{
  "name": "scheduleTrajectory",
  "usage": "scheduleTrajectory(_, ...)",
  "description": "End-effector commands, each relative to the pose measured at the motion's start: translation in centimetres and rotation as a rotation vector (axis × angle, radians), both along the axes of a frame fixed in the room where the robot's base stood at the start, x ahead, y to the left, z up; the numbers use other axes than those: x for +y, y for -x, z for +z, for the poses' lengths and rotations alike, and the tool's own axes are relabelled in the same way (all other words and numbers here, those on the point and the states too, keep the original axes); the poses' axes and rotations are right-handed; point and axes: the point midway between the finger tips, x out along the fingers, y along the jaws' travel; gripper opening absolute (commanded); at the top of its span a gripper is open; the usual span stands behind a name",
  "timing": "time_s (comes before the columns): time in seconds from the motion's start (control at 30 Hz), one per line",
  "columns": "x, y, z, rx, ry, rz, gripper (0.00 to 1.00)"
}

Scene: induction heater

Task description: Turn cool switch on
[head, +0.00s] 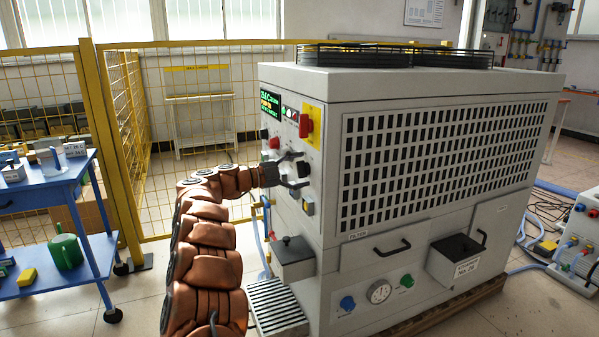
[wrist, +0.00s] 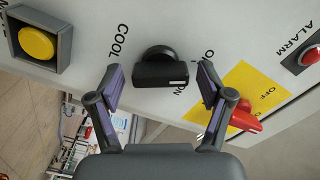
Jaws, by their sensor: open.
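The cool switch (wrist: 160,68) is a black rotary knob on the grey machine's control panel. In the wrist view the word COOL is printed to its left, OFF to its upper right and ON just below its right end. The knob's grip bar lies across the picture, with a small white mark near its right end. My gripper (wrist: 160,82) is open, one finger on each side of the knob; I see no clear contact. In the head view my gripper (head: 296,171) is at the panel and partly hides the knob.
A red switch on a yellow plate (wrist: 252,92) is close to the right finger in the wrist view. A yellow push button (wrist: 36,43) and a red alarm lamp (wrist: 312,56) are farther out. In the head view a metal box (head: 293,254) juts out below the panel.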

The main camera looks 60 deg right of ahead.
Motion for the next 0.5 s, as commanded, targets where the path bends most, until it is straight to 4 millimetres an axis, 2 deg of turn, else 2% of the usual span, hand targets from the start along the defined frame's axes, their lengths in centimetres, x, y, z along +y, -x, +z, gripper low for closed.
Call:
scheduleTrajectory(0.17,0.00,-0.01,0.03,0.000,0.000,0.000,0.79)
scheduleTrajectory(0.5,0.03,-0.01,0.05,0.000,0.000,0.000,0.44)
